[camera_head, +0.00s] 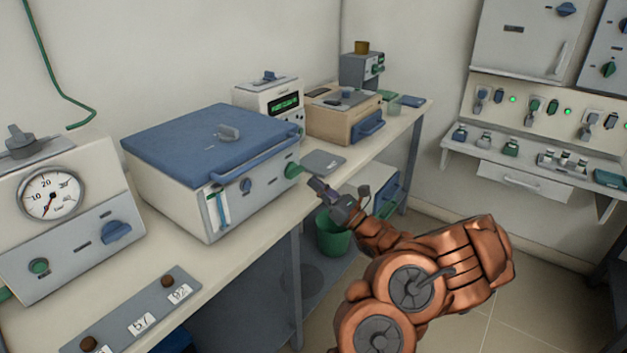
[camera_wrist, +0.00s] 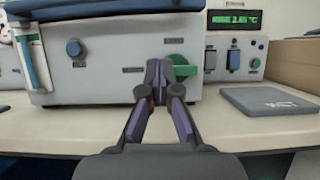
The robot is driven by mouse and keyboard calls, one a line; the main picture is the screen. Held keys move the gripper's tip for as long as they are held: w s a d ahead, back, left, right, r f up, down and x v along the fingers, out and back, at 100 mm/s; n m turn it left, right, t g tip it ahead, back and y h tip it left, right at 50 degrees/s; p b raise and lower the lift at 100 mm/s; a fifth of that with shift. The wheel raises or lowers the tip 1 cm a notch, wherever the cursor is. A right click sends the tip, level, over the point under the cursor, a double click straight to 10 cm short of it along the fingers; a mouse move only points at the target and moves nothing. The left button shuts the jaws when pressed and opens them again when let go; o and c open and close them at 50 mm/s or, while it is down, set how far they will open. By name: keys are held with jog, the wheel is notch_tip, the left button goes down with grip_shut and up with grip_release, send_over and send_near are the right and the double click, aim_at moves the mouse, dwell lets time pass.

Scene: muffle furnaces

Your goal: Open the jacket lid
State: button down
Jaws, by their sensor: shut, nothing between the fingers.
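The jacket lid (camera_head: 215,140) is a wide blue cover lying flat and closed on a cream box (camera_head: 180,195) on the bench. In the wrist view only a blue strip of the lid (camera_wrist: 100,8) shows at the top left. My gripper (camera_head: 313,184) is shut and empty, in front of the box's right end and apart from the lid. In the wrist view the fingertips (camera_wrist: 158,70) meet before the front panel, beside a green knob (camera_wrist: 183,67).
A flat grey pad (camera_head: 322,162) lies on the bench right of the box. A unit with a green display (camera_head: 284,103) and a tan box (camera_head: 343,120) stand farther along. A gauge unit (camera_head: 55,215) stands at the left. A green bin (camera_head: 334,235) is below the bench.

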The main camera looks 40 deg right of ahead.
jog(key=x, duration=0.7)
jog(key=shift+w+a+r, duration=0.1)
jog(key=shift+w+a, duration=0.05)
jog(key=shift+w, duration=0.1)
jog(key=shift+w+r+p, duration=0.2)
jog(key=shift+r+p, duration=0.15)
jog(key=shift+s+r, duration=0.2)
jog(key=shift+r, duration=0.65)
jog(key=shift+s+r, duration=0.25)
jog(key=shift+r, duration=0.6)
